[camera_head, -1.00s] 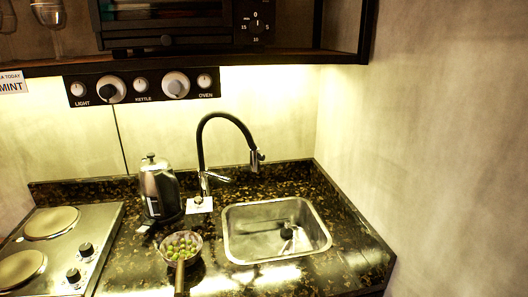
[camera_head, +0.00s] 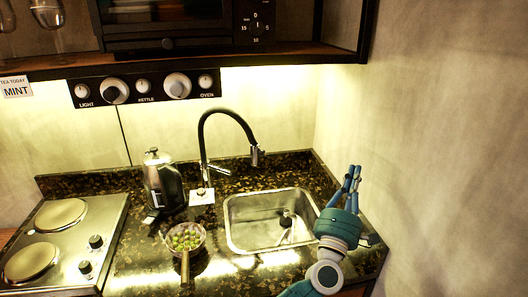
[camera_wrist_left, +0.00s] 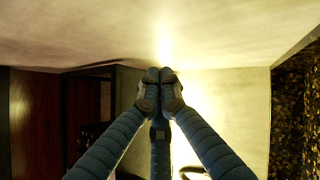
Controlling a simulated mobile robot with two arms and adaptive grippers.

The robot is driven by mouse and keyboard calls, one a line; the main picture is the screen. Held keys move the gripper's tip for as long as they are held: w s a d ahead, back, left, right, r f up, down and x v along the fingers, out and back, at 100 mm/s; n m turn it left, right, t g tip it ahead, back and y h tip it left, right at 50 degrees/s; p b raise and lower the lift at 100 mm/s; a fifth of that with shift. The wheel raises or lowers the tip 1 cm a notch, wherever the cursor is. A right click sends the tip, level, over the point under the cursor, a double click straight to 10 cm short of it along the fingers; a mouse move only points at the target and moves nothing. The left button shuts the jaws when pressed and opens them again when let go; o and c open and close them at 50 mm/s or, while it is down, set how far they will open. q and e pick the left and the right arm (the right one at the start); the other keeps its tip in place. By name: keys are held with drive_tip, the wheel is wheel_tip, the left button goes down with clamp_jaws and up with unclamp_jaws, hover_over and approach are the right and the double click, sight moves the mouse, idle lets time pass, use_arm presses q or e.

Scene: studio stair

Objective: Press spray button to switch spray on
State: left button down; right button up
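The black arched faucet (camera_head: 229,113) stands behind the sink (camera_head: 229,222). Its spray head (camera_head: 257,157) hangs over the sink's back edge; the spray button is too small to make out. No water stream shows. My left gripper (camera_head: 353,175) is right of the sink, below and to the right of the spray head and apart from it. Its blue fingers point up near the right wall. In the left wrist view the fingers (camera_wrist_left: 160,76) hold nothing; two tips look close together, but the opening between the opposing fingers is unclear. My right gripper is not in view.
A kettle (camera_head: 163,185) and a pan of green olives or grapes (camera_head: 185,238) stand left of the sink. A stovetop (camera_head: 103,219) is at far left. A knob panel (camera_head: 144,100) and shelf (camera_head: 290,56) hang above. The right wall (camera_head: 450,150) is close to my left gripper.

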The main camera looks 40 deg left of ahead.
sight(262, 153)
use_arm(q)
drive_tip(key=a+f+n+g+y, duration=0.3)
drive_tip(key=a+n+g+y, duration=0.8)
drive_tip(key=a+n, duration=0.4)
drive_tip(key=shift+w+a+n, duration=0.25)
drive_tip(key=shift+a+n, duration=0.05)
drive_tip(key=shift+n, duration=0.5)
drive_tip(key=shift+r, duration=0.1)
drive_tip(key=s+a+p, duration=0.1)
drive_tip(key=a+p, duration=0.1)
drive_tip(key=a, duration=0.6)
drive_tip(key=shift+s+a+p, duration=0.2)
drive_tip(key=shift+a+p, duration=0.1)
drive_tip(key=shift+a, duration=0.05)
drive_tip(key=shift+a, duration=0.1)
